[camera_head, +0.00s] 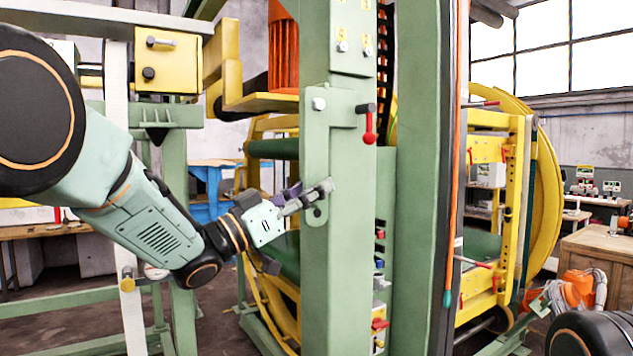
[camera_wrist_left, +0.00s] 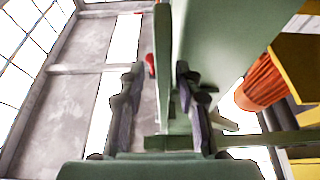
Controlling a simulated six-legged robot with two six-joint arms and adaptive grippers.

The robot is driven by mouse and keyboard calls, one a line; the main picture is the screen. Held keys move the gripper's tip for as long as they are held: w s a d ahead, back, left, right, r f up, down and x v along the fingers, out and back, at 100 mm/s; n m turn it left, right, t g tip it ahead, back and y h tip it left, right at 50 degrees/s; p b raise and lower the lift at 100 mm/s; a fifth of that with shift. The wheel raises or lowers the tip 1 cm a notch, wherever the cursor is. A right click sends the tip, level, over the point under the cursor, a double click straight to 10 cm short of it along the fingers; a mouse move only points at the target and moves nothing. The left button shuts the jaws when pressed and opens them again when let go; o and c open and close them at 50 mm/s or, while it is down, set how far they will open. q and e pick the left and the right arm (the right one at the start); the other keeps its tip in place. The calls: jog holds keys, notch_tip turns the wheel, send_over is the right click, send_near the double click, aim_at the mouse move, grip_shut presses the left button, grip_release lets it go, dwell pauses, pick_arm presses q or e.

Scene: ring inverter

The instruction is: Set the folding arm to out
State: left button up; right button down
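The folding arm (camera_head: 314,150) is a flat green plate hanging upright along the front of the green post, with a bolt at its top and a hole near its rounded lower end. It also shows as a narrow green bar in the left wrist view (camera_wrist_left: 163,60). My left gripper (camera_head: 325,195) is at its lower end. In the left wrist view the fingers (camera_wrist_left: 160,105) stand on either side of the bar, with gaps showing, so the gripper looks open around it. Contact cannot be told. My right gripper's fingers cannot be made out.
A red-knobbed lever (camera_head: 369,130) sits on the post (camera_head: 345,80) right of the folding arm's top. A large yellow ring (camera_head: 545,180) and yellow frame stand behind. A wooden crate (camera_head: 600,248) is at the right. A green rail frame (camera_head: 70,305) is at the lower left.

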pick_arm(q)
jog(key=shift+w+d+r, duration=0.1)
jog(key=shift+w+d, duration=0.15)
jog(key=shift+d, duration=0.05)
jog(key=shift+w, duration=0.3)
jog(key=shift+s, duration=0.1)
jog(key=shift+s, duration=0.1)
jog(key=c, duration=0.3)
grip_shut()
